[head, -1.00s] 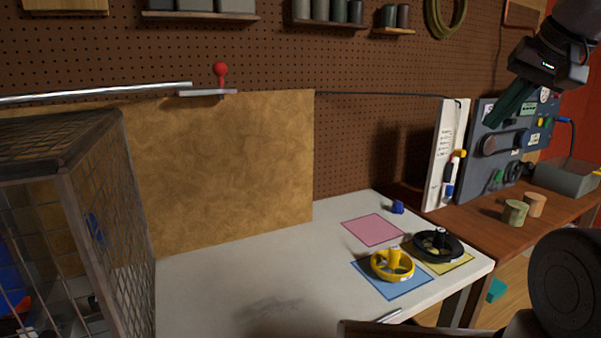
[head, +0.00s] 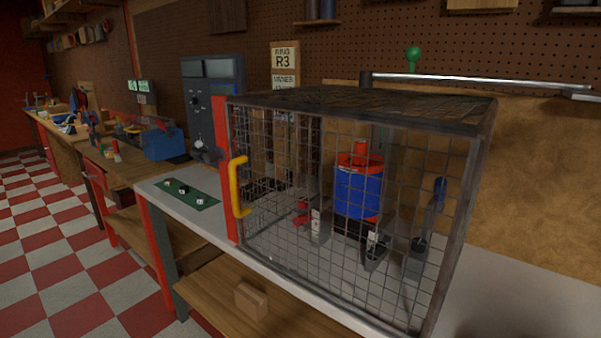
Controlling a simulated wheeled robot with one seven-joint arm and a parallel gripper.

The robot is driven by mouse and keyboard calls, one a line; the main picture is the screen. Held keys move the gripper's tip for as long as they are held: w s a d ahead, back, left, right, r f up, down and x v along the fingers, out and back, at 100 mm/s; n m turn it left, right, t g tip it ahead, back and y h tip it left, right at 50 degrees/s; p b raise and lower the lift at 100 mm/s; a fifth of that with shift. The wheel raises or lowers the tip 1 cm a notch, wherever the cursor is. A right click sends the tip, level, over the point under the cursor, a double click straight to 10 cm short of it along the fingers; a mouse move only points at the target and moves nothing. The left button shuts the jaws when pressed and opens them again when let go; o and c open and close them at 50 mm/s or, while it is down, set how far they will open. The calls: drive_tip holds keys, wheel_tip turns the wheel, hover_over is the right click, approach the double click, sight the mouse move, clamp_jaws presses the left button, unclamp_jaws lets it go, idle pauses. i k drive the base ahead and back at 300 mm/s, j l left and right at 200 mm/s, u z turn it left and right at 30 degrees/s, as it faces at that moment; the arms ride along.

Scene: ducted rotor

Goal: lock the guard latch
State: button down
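The guard is a wire-mesh cage (head: 478,112) with dark metal edges on the right half of the bench. A yellow handle (head: 238,188) stands at its left front edge, next to a red upright post (head: 223,165). The mesh front looks closed, but I cannot tell whether it is latched. I cannot make out a separate latch. Inside the cage, behind the mesh, are a blue and red cylinder (head: 358,192), small red parts and brackets. A blue-handled part (head: 438,192) shows at the right side. My gripper is not in this view.
A metal rod (head: 480,82) and a green ball knob (head: 413,56) are above and behind the cage. A grey control cabinet (head: 212,97) stands behind left. A green mat (head: 190,194) with small parts lies left of the post. Checkered floor (head: 75,275) is clear at left.

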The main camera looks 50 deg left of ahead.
sight(212, 157)
drive_tip(key=u, duration=2.65)
drive_tip(key=i+j, duration=0.9)
drive_tip(key=j, duration=0.15)
drive_tip(key=i+j, duration=0.95)
drive_tip(key=i+j+z, duration=0.2)
drive_tip(key=z, duration=0.2)
drive_tip(key=i+j+z, duration=0.1)
drive_tip(key=j+z, duration=0.35)
drive_tip(key=i+j+z, duration=0.1)
drive_tip(key=j+z, duration=0.3)
drive_tip(key=l+z, duration=0.1)
drive_tip(key=z, duration=0.35)
